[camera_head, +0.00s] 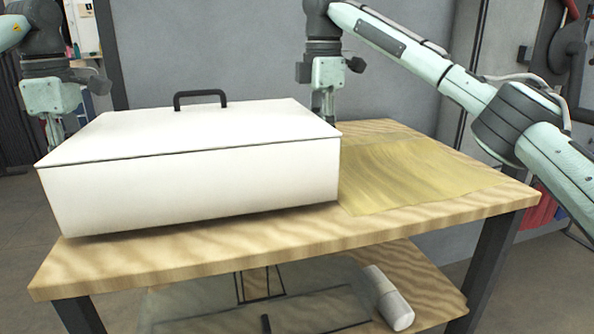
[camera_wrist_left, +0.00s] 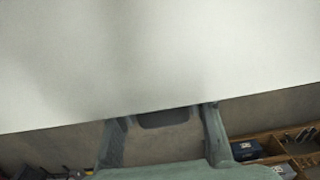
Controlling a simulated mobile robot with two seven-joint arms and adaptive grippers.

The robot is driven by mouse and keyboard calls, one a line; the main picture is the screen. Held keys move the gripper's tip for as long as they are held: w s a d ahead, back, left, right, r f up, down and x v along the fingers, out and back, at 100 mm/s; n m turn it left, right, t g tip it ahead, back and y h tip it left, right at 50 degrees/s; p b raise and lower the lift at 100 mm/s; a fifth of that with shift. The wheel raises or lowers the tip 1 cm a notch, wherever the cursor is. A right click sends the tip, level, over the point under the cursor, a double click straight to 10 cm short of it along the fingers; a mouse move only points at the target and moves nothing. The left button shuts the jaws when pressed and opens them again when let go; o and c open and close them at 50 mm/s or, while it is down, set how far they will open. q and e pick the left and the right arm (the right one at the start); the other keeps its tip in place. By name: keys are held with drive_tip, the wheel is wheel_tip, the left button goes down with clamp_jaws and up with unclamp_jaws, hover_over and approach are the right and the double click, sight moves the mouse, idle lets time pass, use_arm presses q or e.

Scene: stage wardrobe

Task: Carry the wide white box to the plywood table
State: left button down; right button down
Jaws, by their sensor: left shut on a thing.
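The wide white box (camera_head: 190,190) has a closed lid with a black handle (camera_head: 200,95). In the left wrist view the box's white wall (camera_wrist_left: 160,60) fills the upper part, beyond the fingers (camera_wrist_left: 165,130). My right gripper (camera_head: 325,112) points down at the box's far right corner, its fingertips hidden behind the box.
A translucent yellowish sheet (camera_head: 415,172) lies flat on the right part of the tabletop. The lower shelf holds a white cylinder (camera_head: 388,298) and a dark-framed clear item (camera_head: 270,300). A grey wall panel (camera_head: 240,50) stands behind the table.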

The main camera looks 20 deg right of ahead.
use_arm(q)
drive_tip(key=shift+f+b, duration=0.55)
drive_tip(key=shift+f, duration=0.2)
use_arm(e)
drive_tip(key=shift+f, duration=0.75)
use_arm(q)
drive_tip(key=c, duration=1.5)
unclamp_jaws()
drive_tip(key=shift+c, duration=0.2)
use_arm(e)
drive_tip(key=c, duration=1.4)
unclamp_jaws()
drive_tip(key=shift+f, duration=0.1)
use_arm(q)
drive_tip(key=o, duration=0.6)
use_arm(e)
drive_tip(key=o, duration=0.5)
use_arm(q)
drive_tip(key=shift+r, duration=0.1)
wheel_tip(320, 180, up, 12)
drive_tip(key=shift+f, duration=0.2)
drive_tip(key=shift+r, duration=0.15)
use_arm(e)
drive_tip(key=shift+r, duration=0.35)
wheel_tip(320, 180, up, 12)
drive_tip(key=shift+f, duration=0.2)
use_arm(q)
drive_tip(key=shift+s, duration=0.1)
use_arm(e)
drive_tip(key=shift+s+f, duration=0.1)
